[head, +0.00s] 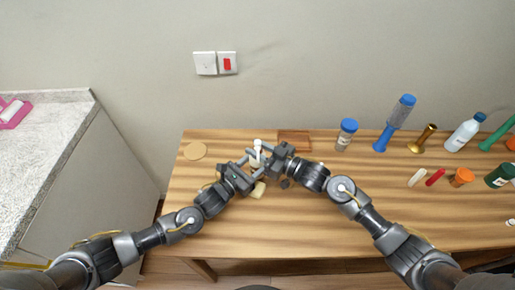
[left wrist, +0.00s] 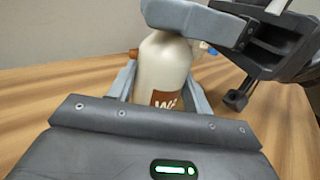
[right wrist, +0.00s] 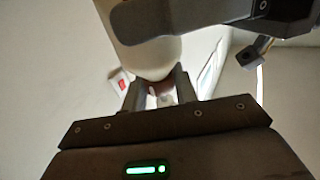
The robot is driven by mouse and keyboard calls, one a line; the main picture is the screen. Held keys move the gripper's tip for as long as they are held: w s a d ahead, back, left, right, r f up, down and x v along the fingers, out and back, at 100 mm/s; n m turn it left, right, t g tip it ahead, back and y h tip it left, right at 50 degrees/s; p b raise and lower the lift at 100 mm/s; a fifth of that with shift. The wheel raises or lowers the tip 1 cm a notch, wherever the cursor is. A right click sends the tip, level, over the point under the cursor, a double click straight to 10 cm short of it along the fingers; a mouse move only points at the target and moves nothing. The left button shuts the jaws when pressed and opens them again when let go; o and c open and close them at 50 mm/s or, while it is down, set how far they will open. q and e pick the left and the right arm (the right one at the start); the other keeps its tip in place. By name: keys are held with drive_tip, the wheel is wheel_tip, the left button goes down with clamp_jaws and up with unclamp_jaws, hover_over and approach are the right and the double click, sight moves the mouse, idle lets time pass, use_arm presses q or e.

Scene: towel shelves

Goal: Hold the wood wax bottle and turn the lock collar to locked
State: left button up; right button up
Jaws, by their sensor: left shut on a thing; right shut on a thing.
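In the left wrist view the bottle (left wrist: 162,68) has a brown label with white letters, partly cut off. My left gripper (head: 251,166) is shut around the bottle's body from the left. My right gripper (head: 266,151) comes from the right and is shut at the bottle's top. The right wrist view shows the pale bottle (right wrist: 152,52) and a brownish part (right wrist: 160,88), likely the collar, between the fingers. The collar's lock marks cannot be made out.
A round cork mat (head: 195,151) lies left and a brown wooden tray (head: 294,139) lies behind my right gripper.

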drive_tip(key=m+t+h, duration=0.2)
drive_tip(key=shift+t, duration=0.4)
drive_tip(key=o, duration=1)
drive_tip(key=shift+c, duration=0.2)
drive_tip(key=shift+s, duration=0.1)
drive_tip(key=v, duration=1.2)
